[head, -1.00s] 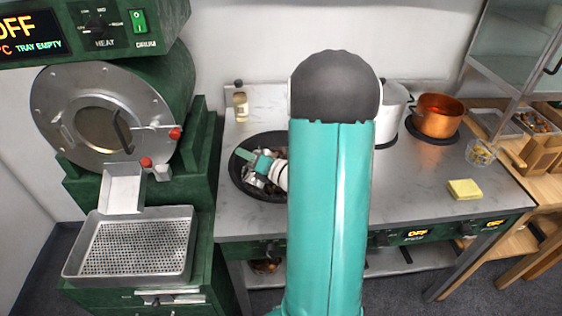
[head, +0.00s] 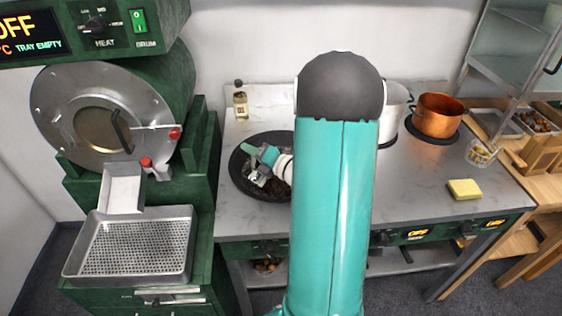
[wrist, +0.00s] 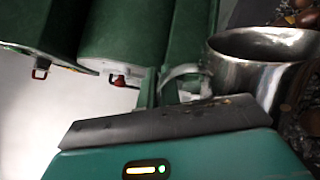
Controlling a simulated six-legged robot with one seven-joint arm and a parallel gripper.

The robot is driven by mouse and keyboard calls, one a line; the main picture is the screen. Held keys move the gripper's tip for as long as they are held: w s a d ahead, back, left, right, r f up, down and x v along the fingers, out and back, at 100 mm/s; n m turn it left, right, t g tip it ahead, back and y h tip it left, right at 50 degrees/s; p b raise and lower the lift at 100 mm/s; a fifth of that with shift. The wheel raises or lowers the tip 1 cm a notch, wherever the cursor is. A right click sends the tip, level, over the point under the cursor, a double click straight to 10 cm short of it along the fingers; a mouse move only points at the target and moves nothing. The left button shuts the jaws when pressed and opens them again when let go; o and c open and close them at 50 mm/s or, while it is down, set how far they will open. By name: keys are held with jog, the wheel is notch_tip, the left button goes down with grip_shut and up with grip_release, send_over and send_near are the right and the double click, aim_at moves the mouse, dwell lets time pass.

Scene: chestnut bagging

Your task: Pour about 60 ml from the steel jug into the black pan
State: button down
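The black pan (head: 240,190) sits on the left of the steel worktop, with dark chestnuts in it. My gripper (head: 262,160) is above the pan, partly hidden by my own arm. In the wrist view the steel jug (wrist: 265,75) is at the upper right, with its open rim showing and its curved handle running down behind my finger. My gripper (wrist: 165,120) appears shut on this handle; the far finger is hidden. The jug shows only as a small silvery patch (head: 261,178) in the head view, over the pan. I cannot see any liquid stream.
A green roaster (head: 110,115) with a perforated tray (head: 135,250) stands left. A small bottle (head: 240,102) is behind the pan. A white pot (head: 393,105), a copper pot (head: 437,115), a small glass cup (head: 481,153) and a yellow sponge (head: 464,189) are right of my arm.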

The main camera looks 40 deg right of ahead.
jog(key=shift+d+r, duration=0.15)
jog(key=shift+w+d+r+m, duration=0.1)
jog(key=shift+d+r+m, duration=0.25)
jog(key=shift+m, duration=0.25)
jog(key=shift+d, duration=0.15)
dwell(0.3)
jog(key=shift+w+d+r+m+p, duration=0.1)
jog(key=shift+d+r+m+p, duration=0.15)
jog(key=shift+d, duration=0.2)
jog(key=shift+w+d+r+m+p, duration=0.1)
jog(key=shift+d+m+p, duration=0.25)
jog(key=shift+d, duration=0.05)
dwell(1.0)
jog(key=a+n, duration=0.1)
jog(key=a+f+n, duration=0.2)
jog(key=shift+s+a, duration=0.3)
jog(key=shift+a, duration=0.05)
jog(key=shift+s+a+r+n, duration=0.1)
jog(key=shift+a+r+n, duration=0.05)
jog(key=shift+n, duration=0.15)
jog(key=shift+a+n, duration=0.55)
jog(key=shift+n, duration=0.35)
jog(key=shift+s+a, duration=0.1)
